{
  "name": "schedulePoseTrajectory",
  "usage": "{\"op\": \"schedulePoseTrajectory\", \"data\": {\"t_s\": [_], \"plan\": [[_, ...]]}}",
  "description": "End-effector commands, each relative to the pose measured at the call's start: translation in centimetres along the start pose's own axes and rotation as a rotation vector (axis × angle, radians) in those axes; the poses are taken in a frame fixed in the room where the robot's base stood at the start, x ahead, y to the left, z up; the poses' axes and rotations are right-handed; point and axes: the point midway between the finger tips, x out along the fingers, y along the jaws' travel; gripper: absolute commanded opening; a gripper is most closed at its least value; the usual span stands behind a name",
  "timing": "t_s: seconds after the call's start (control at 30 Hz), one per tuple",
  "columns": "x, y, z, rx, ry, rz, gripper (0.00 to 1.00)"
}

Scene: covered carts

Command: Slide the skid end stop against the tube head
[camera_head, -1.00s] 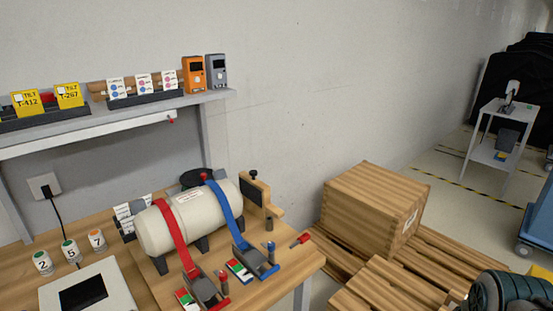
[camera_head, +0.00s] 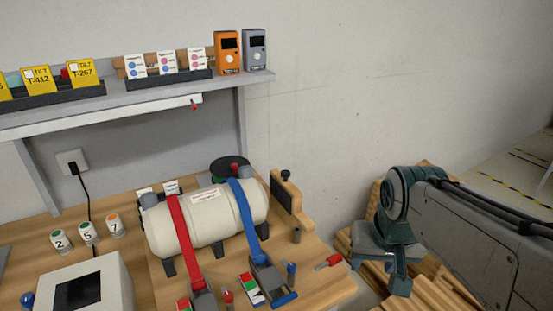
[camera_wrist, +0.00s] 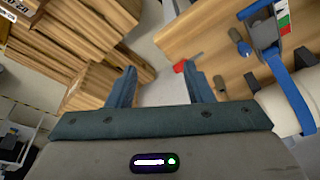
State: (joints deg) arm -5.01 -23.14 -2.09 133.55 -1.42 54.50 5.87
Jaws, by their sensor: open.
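The skid end stop (camera_head: 290,203) is an upright wooden block with a dark pad and a black knob on top. It stands at the right end of the cream tube (camera_head: 207,222), close to its rounded head; I cannot tell whether they touch. A red strap (camera_head: 182,238) and a blue strap (camera_head: 243,215) cross the tube. My gripper (camera_head: 380,275) is right of the bench, apart from the stop, open and empty. In the wrist view its fingers (camera_wrist: 163,82) are spread, with the tube (camera_wrist: 278,108) at the right; I cannot make out the stop there.
A red-handled tool (camera_head: 328,262) and a short pin (camera_head: 296,235) are on the bench near its right edge. Strap ratchets (camera_head: 268,280) stand in front of the tube. A shelf (camera_head: 130,108) with cards and two devices hangs above. Wooden crates (camera_wrist: 85,45) and pallets lie right of the bench.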

Motion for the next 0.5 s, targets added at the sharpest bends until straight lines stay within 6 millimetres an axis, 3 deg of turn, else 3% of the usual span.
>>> {"op": "schedulePoseTrajectory", "data": {"t_s": [0.03, 0.2, 0.4, 0.5], "plan": [[-0.7, -0.9, -2.4, -0.001, 0.003, -0.004, 0.47], [-2.9, -4.5, -10.2, 0.027, 0.016, -0.003, 0.47], [-4.8, -10.1, -18.0, 0.071, 0.047, 0.02, 0.47], [-5.4, -13.2, -20.9, 0.092, 0.067, 0.035, 0.47]]}}
